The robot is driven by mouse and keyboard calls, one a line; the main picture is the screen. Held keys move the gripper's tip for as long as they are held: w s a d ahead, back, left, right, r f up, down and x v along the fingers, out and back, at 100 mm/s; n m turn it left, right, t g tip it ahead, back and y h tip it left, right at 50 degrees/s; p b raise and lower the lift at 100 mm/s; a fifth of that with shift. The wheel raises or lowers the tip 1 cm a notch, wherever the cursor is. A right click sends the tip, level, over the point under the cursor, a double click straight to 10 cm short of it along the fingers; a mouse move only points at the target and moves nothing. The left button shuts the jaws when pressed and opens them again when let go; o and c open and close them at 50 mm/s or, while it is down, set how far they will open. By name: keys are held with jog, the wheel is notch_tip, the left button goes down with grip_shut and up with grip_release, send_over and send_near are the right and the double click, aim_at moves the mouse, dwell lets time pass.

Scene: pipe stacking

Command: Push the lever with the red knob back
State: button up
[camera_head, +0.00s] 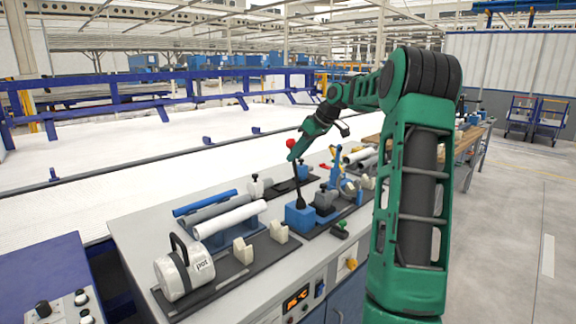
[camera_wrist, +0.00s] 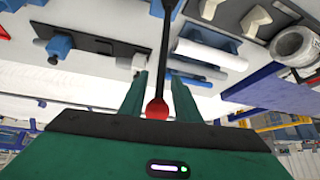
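The lever is a black rod (camera_head: 297,182) with a red knob (camera_head: 290,143) on top. It rises nearly upright from a blue base (camera_head: 300,214) on the bench. My gripper (camera_head: 297,153) is at the top of the lever, reaching down from the upper right. In the wrist view the red knob (camera_wrist: 157,109) lies between the two green fingers (camera_wrist: 157,80), and the rod (camera_wrist: 165,50) runs on past the fingertips. The fingers look open, one on each side of the knob. I cannot tell whether either finger touches it.
A blue and black clamp (camera_head: 325,198) stands close right of the lever base. A dark green piece (camera_head: 339,230) lies near the front edge.

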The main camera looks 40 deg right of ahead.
jog(key=v, duration=0.3)
jog(key=shift+s+r, duration=0.1)
jog(key=shift+r, duration=0.1)
dwell(0.4)
